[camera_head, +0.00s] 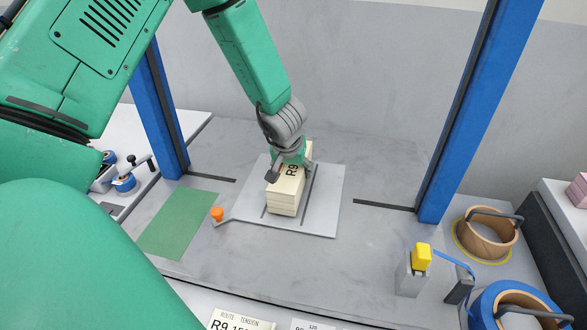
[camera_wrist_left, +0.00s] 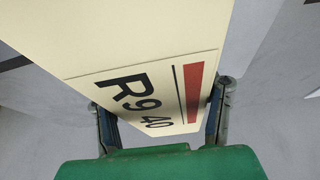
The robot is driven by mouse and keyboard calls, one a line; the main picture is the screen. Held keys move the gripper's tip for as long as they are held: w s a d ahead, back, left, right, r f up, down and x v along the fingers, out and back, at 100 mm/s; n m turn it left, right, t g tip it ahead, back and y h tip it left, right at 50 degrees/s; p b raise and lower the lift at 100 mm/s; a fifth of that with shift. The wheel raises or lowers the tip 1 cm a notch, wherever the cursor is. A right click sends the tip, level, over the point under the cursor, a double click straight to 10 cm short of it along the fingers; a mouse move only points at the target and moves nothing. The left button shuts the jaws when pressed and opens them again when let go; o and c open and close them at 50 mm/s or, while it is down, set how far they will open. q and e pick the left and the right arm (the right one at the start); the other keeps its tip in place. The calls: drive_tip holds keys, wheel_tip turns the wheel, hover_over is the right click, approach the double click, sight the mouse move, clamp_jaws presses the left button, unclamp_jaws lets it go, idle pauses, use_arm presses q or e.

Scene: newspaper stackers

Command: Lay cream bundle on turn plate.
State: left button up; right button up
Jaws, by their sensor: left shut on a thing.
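The cream bundle (camera_head: 284,196) is a stack of cream papers with an R9 label on top. In the head view it is over the middle of the pale grey turn plate (camera_head: 325,212); I cannot tell whether it rests on it or hangs just above. My left gripper (camera_head: 289,168) is shut on the bundle's far end, from above. In the left wrist view the bundle (camera_wrist_left: 130,35) lies between the two fingers (camera_wrist_left: 165,115), with "R9 40" and a red bar showing. An orange knob (camera_head: 217,214) is on the plate's left arm. My right gripper is not in view.
Blue posts (camera_head: 160,105) stand on both sides of the plate. A green mat (camera_head: 178,224) lies to the left. At the right are a yellow-topped block (camera_head: 421,258), a tan strap roll (camera_head: 486,236) and a blue roll (camera_head: 520,308). A route card (camera_head: 240,320) is at the front.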

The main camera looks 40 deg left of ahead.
use_arm(q)
drive_tip(key=shift+d, duration=0.2)
drive_tip(key=shift+a+f+b, duration=0.1)
drive_tip(key=shift+f+b, duration=0.2)
drive_tip(key=shift+f, duration=0.05)
drive_tip(key=o, duration=1.6)
drive_tip(key=shift+o, duration=0.8)
drive_tip(key=shift+s, duration=0.1)
